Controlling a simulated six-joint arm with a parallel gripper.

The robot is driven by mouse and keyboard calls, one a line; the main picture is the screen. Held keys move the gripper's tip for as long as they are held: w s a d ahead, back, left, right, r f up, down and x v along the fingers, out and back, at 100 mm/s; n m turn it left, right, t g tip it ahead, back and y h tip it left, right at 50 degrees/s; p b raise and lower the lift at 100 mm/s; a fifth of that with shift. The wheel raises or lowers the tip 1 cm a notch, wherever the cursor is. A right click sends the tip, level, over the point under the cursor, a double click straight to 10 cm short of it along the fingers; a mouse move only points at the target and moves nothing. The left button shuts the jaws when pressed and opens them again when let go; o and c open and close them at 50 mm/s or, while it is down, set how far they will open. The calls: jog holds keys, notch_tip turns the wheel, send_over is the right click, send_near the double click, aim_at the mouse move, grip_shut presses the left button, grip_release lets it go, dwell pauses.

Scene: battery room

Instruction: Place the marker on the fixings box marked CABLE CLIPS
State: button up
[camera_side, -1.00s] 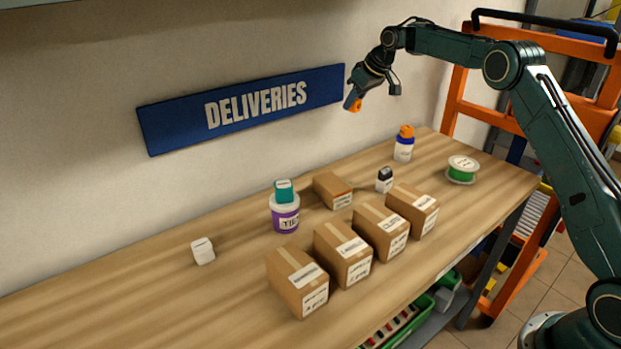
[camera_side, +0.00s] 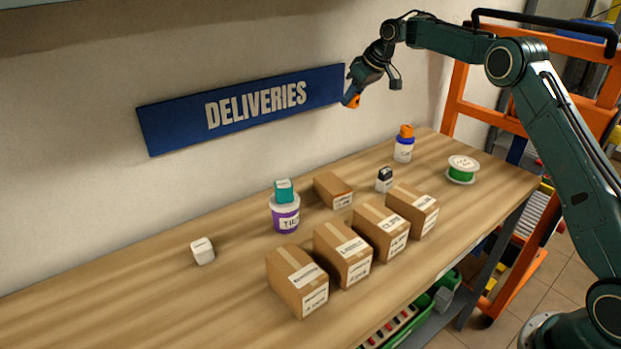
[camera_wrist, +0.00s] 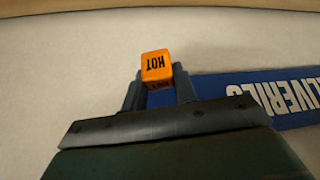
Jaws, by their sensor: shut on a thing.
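My gripper (camera_side: 352,97) is shut on a small orange cube marked HOT (camera_wrist: 156,66), which I take as the marker. It is held high above the table, in front of the wall near the right end of the blue sign. The cube also shows small in the side view (camera_side: 352,101). Several cardboard boxes stand on the table well below: a front row with one box at its left end (camera_side: 290,278), then others (camera_side: 342,250), (camera_side: 380,228), (camera_side: 412,207). One more box (camera_side: 331,188) lies behind the row. Their labels are too small to read, so I cannot tell which is CABLE CLIPS.
A purple-labelled tub (camera_side: 285,214) with a teal block (camera_side: 284,190) on top stands behind the row. A white cube (camera_side: 203,251), a black-topped item (camera_side: 384,180), an orange-topped tub (camera_side: 403,150) and a green spool (camera_side: 462,170) are spread out. The table's left is clear.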

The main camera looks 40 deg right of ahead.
jog(key=s+a+r+n+g+y, duration=0.1)
jog(key=s+a+r+n, duration=0.1)
jog(key=s+a+n, duration=0.3)
jog(key=s+a+r+n+g+y, duration=0.1)
jog(key=s+a+r+y, duration=0.15)
jog(key=a, duration=0.55)
send_over(324, 182)
jog(key=s+d, duration=0.2)
jog(key=shift+h, duration=0.35)
jog(key=f, duration=1.5)
jog(key=shift+w+a+f, duration=0.2)
jog(key=shift+w+f, duration=0.05)
jog(key=shift+f, duration=2.1)
jog(key=shift+f, duration=0.2)
jog(key=o, duration=0.9)
jog(key=shift+o, duration=0.2)
jog(key=shift+r, duration=0.1)
